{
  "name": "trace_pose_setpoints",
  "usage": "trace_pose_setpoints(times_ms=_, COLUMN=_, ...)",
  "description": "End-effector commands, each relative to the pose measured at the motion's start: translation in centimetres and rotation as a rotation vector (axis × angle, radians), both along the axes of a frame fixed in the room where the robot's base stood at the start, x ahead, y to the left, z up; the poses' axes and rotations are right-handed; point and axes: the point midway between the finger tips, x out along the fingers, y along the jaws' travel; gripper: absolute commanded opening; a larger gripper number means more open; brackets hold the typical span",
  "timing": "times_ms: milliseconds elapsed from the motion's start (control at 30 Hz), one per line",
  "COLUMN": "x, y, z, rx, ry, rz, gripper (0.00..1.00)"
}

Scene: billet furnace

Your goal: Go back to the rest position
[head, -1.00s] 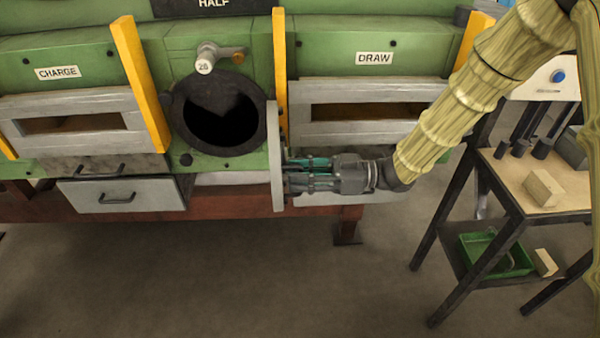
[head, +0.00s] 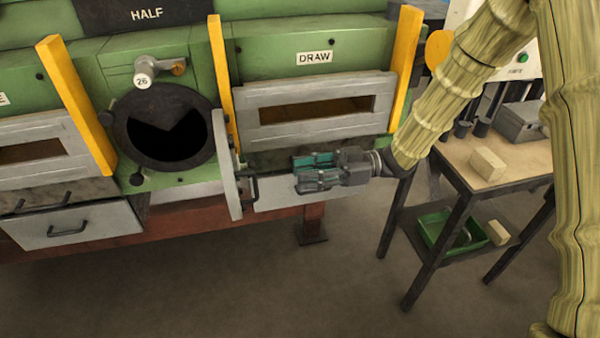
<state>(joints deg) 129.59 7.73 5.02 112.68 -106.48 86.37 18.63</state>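My gripper (head: 296,172) is in front of the lower part of the furnace, below the DRAW opening, pointing left. Its two teal fingers look parted, with nothing seen between them. The round port door (head: 225,165) stands swung out, nearly edge-on, to the left of the gripper. Its black handle (head: 252,190) is clear of the fingertips, with a small gap between them. The dark round port (head: 165,130) is uncovered.
The DRAW door (head: 285,135) and yellow posts (head: 402,75) are behind the gripper. A side table (head: 455,170) with a pale block (head: 487,163) stands at right, a green tray (head: 440,235) on its lower shelf. A grey drawer (head: 75,225) is at lower left. The floor in front is clear.

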Motion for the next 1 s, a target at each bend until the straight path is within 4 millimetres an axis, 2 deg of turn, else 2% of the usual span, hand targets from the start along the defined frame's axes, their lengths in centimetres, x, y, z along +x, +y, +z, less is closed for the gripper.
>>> trace_pose_setpoints(times_ms=400, x=0.0, y=0.0, z=-0.1, rx=0.000, ry=0.002, rz=-0.005, gripper=0.31)
trace_pose_setpoints(times_ms=533, x=0.3, y=0.3, z=-1.6, rx=-0.009, ry=0.031, rz=-0.065, gripper=0.31)
trace_pose_setpoints(times_ms=667, x=1.0, y=0.6, z=-5.2, rx=-0.044, ry=0.100, rz=-0.211, gripper=0.31)
trace_pose_setpoints(times_ms=833, x=1.5, y=0.0, z=-11.8, rx=-0.139, ry=0.222, rz=-0.446, gripper=0.31)
trace_pose_setpoints(times_ms=1000, x=0.5, y=-2.0, z=-19.0, rx=-0.276, ry=0.358, rz=-0.663, gripper=0.31)
